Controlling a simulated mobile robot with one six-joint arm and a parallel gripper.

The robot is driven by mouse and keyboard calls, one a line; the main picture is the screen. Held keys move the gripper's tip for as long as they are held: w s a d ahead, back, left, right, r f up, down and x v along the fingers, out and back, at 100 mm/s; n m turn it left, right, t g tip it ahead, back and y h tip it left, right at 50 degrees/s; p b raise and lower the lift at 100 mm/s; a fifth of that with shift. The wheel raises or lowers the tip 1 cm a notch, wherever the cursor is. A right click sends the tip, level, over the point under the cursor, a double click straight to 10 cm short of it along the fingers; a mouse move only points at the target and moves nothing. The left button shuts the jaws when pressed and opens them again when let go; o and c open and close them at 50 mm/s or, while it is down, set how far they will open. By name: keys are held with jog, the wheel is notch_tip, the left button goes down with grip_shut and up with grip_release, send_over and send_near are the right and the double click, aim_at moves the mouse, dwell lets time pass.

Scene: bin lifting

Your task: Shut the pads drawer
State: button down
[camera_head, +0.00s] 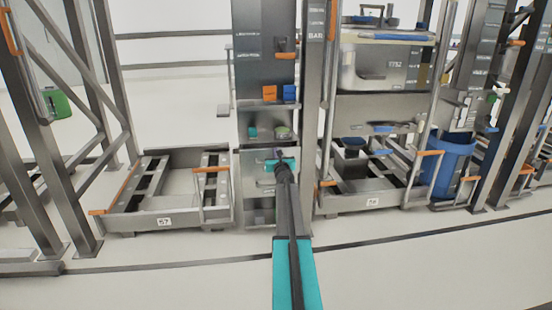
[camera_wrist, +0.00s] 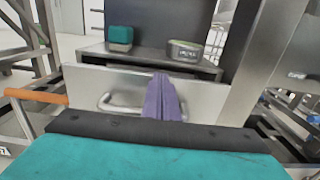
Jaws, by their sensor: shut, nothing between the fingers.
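The pads drawer seems to be the pale metal drawer front (camera_wrist: 208,96) with a bar handle (camera_wrist: 118,106) in the wrist view. It shows in the head view as the grey front (camera_head: 262,188) low in the middle cabinet, partly hidden by my arm. My gripper (camera_wrist: 163,98) has its purple fingers together, pointing at the front beside the right part of the handle. I cannot tell whether they touch it. In the head view my gripper (camera_head: 281,165) is in front of this cabinet. How far the drawer stands out is unclear.
A teal box (camera_wrist: 120,38) and a round grey tin (camera_wrist: 186,51) stand on the dark surface above the drawer front. A metal upright (camera_wrist: 264,55) is close on the right. Low carts stand left (camera_head: 180,218) and right (camera_head: 350,202); a blue bin (camera_head: 450,165) is further right.

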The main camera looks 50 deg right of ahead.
jog(key=x, duration=0.3)
jog(key=shift+w+d+b, duration=0.15)
jog(key=shift+w+b, duration=0.05)
jog(key=shift+b, duration=0.1)
jog(key=shift+w+d+r, duration=0.25)
jog(key=shift+r, duration=0.1)
jog(key=shift+d+r, duration=0.1)
jog(key=shift+r, duration=0.05)
jog(key=v, duration=1.5)
jog(key=shift+f, duration=0.45)
jog(key=shift+w, duration=0.1)
